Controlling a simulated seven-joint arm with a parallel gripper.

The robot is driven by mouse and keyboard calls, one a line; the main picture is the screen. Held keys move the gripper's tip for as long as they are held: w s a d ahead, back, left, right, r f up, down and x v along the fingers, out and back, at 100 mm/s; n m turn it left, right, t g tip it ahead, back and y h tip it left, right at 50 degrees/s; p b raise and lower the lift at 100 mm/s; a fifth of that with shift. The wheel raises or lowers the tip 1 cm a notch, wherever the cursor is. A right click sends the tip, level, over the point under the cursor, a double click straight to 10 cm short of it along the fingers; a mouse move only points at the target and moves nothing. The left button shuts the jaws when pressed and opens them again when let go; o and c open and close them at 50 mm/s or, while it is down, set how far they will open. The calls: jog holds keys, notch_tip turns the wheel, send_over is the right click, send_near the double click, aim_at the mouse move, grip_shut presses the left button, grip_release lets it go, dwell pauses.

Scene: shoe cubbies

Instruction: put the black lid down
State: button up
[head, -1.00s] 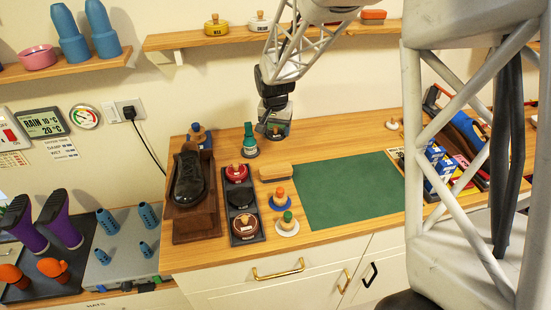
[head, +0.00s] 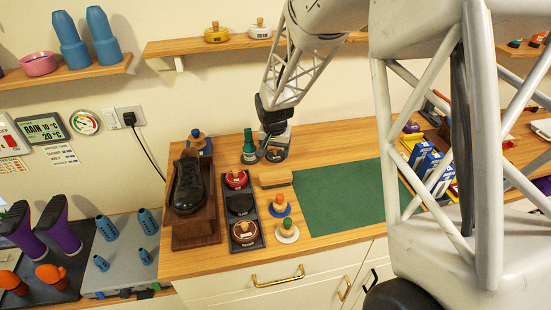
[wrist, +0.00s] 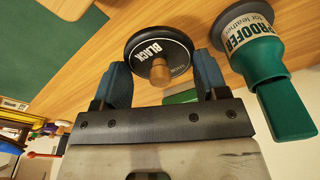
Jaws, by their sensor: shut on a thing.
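The black lid (wrist: 143,46) is a round disc with a wooden knob and the word BLACK, seen between my gripper's blue fingertips in the wrist view. My gripper (wrist: 162,78) is shut on it. In the head view my gripper (head: 276,150) is low over the wooden counter, with the lid (head: 276,156) under it, behind the brush and right of the green-capped bottle. I cannot tell whether the lid touches the counter. The black polish tin (head: 240,204) sits without a lid in the middle of the dark tray (head: 259,241).
The green-capped proofer bottle (wrist: 285,105) stands close beside my gripper, also in the head view (head: 249,150). The brush (head: 275,177) lies just in front. Red (head: 236,179) and brown (head: 244,232) tins share the tray. The green mat (head: 340,195) is clear.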

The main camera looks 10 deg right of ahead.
aim_at(275, 155)
jog(key=shift+f, duration=0.1)
jog(key=shift+f, duration=1.8)
jog(key=shift+f, duration=0.1)
jog(key=o, duration=0.9)
jog(key=shift+r, duration=0.2)
notch_tip(275, 155, up, 12)
jog(key=s, duration=0.1)
jog(key=shift+s+a, duration=0.15)
jog(key=shift+a, duration=0.15)
jog(key=shift+f, duration=0.1)
